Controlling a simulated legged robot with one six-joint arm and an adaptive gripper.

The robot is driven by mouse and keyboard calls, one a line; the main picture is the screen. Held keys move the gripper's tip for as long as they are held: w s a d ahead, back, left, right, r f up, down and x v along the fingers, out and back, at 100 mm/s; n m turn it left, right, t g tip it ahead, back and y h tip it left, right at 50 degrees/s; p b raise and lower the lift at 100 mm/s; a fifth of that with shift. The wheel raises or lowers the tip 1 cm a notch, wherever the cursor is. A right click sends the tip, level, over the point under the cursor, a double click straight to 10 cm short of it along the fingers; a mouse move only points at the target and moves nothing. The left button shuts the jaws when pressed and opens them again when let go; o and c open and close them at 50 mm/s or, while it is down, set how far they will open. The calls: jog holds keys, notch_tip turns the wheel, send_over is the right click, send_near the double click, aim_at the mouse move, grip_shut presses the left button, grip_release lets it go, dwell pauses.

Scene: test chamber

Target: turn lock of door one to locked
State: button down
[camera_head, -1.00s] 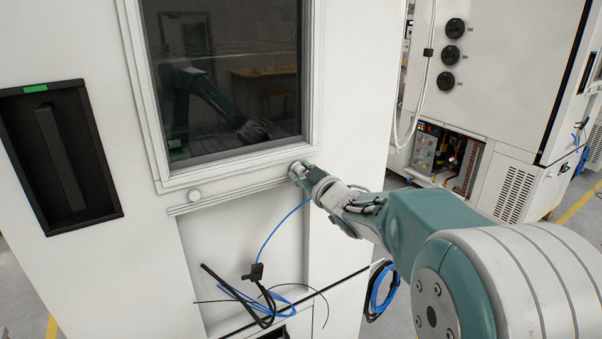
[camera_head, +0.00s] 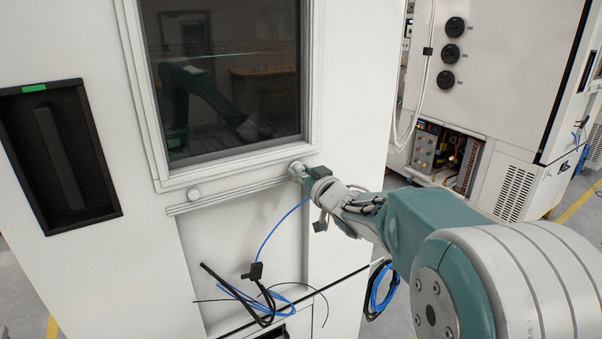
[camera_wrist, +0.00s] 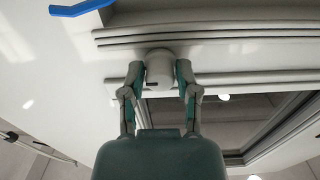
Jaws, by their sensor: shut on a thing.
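The white cabinet door (camera_head: 345,110) stands in front of me with a dark window in it. A round white lock knob (camera_wrist: 159,66) sits on the trim below the window, at its right end in the head view. My gripper (camera_wrist: 160,74) is shut on this knob, one finger on each side. A short dark mark shows on the knob's near edge. In the head view, my gripper (camera_head: 299,170) hides most of the knob.
A black recessed handle (camera_head: 62,158) with a green label is at the left. A blue cable and black cords (camera_head: 258,290) hang in the recess below my gripper. Another white cabinet (camera_head: 500,70) with black dials stands at the back right.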

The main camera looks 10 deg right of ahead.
jog(key=shift+c, duration=1.7)
grip_release()
jog(key=shift+w, duration=0.1)
jog(key=v, duration=1.2)
